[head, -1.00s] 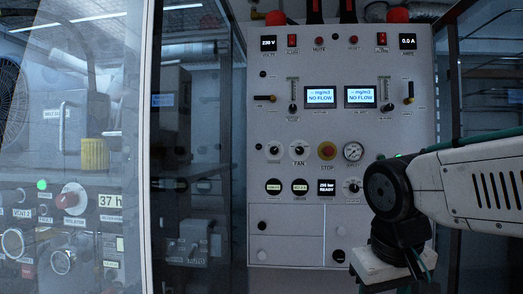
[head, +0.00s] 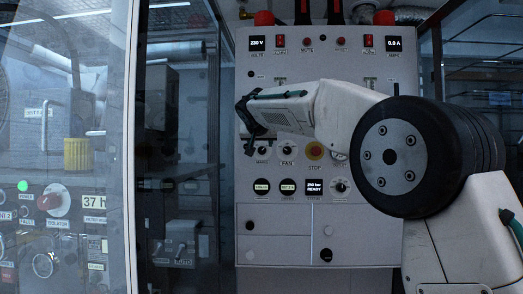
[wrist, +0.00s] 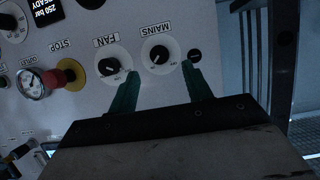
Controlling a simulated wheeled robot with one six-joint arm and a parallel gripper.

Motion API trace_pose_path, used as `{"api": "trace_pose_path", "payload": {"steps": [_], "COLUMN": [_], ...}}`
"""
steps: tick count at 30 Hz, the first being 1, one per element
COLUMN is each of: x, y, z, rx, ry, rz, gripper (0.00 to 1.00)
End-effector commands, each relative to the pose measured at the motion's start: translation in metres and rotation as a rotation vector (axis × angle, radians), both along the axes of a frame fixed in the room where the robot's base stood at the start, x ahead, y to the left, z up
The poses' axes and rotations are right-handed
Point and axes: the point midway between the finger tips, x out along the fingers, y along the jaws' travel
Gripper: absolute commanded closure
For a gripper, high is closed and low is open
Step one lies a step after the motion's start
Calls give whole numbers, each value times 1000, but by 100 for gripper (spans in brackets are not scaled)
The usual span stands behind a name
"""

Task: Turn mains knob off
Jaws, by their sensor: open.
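The mains knob (wrist: 159,55) is a black knob on a white round dial, labelled MAINS, upside down in the wrist view. Its pointer is slanted. My gripper (wrist: 160,71) is open, with its two green fingertips on either side of the lower part of the dial and nothing held between them. Whether the fingertips touch the panel is unclear. In the head view, my gripper (head: 249,148) is at the left side of the panel beside the mains knob (head: 263,150), which is small and dark there.
The fan knob (wrist: 112,63) and the red stop button (wrist: 60,77) on its yellow ring are beside the mains knob. A small black fitting (wrist: 195,55) is on its other side. A glass-fronted cabinet (head: 130,130) stands at the left.

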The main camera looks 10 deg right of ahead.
Motion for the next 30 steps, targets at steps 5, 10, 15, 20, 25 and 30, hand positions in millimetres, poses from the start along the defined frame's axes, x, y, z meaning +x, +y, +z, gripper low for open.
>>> {"api": "trace_pose_path", "payload": {"steps": [5, 10, 15, 20, 25, 30], "x": [27, 45, 52, 52, 52, 52], "y": [-9, -16, -18, -18, -18, -18], "z": [-14, -21, -23, -23, -23, -23], "rx": [0, 1, 1, 0, 1, -1], "ry": [3, 2, 1, 1, 2, 2], "rz": [-2, -1, 0, 0, 0, -1], "gripper": [50, 50, 50, 50, 81, 95]}}
